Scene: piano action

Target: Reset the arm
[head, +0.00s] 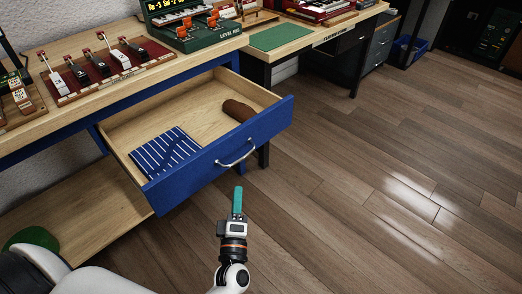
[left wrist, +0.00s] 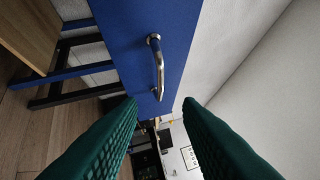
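My left gripper (head: 238,202) has teal fingers and is in front of the open blue drawer (head: 225,158), below its silver handle (head: 237,153). In the left wrist view my left gripper (left wrist: 160,104) has its two green ribbed fingers wide apart with nothing between them. The handle (left wrist: 158,68) and blue drawer front (left wrist: 178,40) show beyond the fingertips, apart from them. My right gripper is not in view.
The drawer holds a blue striped cloth (head: 165,153) and a brown roll (head: 238,111). The workbench top (head: 85,97) carries piano-action models (head: 122,57) and a green device (head: 195,28). A lower shelf (head: 90,215) is at left. Wooden floor (head: 380,180) is clear at right.

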